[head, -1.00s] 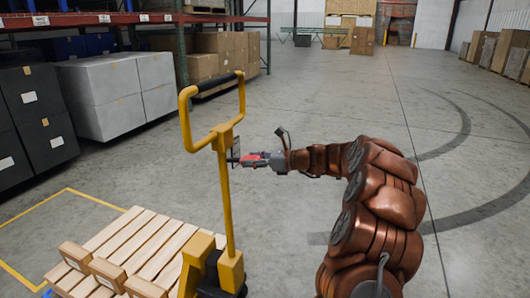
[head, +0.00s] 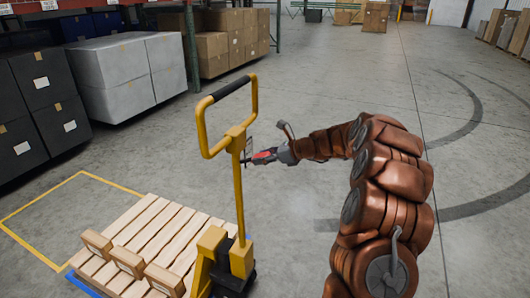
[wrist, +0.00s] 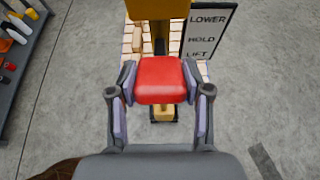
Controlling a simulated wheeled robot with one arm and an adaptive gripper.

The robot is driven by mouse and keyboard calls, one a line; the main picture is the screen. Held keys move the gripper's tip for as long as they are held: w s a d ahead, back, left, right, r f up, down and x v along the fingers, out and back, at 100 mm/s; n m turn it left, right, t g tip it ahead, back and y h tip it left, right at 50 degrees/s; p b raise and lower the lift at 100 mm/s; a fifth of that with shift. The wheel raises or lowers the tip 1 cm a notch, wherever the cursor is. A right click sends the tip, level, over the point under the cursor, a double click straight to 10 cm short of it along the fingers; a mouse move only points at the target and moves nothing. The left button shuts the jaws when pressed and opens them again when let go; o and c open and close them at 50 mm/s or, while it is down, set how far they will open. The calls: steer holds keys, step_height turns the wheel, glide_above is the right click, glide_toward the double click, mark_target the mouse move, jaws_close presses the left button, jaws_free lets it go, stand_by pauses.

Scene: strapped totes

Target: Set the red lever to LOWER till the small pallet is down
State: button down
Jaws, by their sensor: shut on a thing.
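The red lever (wrist: 160,80) is between the fingers of my gripper (wrist: 160,88) in the wrist view, and the gripper is shut on it. A sign (wrist: 207,30) beside it reads LOWER, HOLD and LIFT from top to bottom; the lever end lies below these words in the picture. In the head view my gripper (head: 262,156) is at the yellow pallet jack's (head: 239,190) upright post, below its loop handle. The small wooden pallet (head: 155,235) is at the jack's forks, at lower left. Its gap to the floor cannot be told.
Yellow floor lines (head: 35,205) mark a bay at the left, with a blue edge by the pallet. Grey wrapped boxes (head: 128,72), black bins (head: 35,105) and racks with cartons stand behind. Open concrete floor lies to the right.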

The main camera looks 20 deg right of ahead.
stand_by(0.3)
steer(key=shift+c, duration=2.4)
jaws_free()
steer(key=v, duration=1.2)
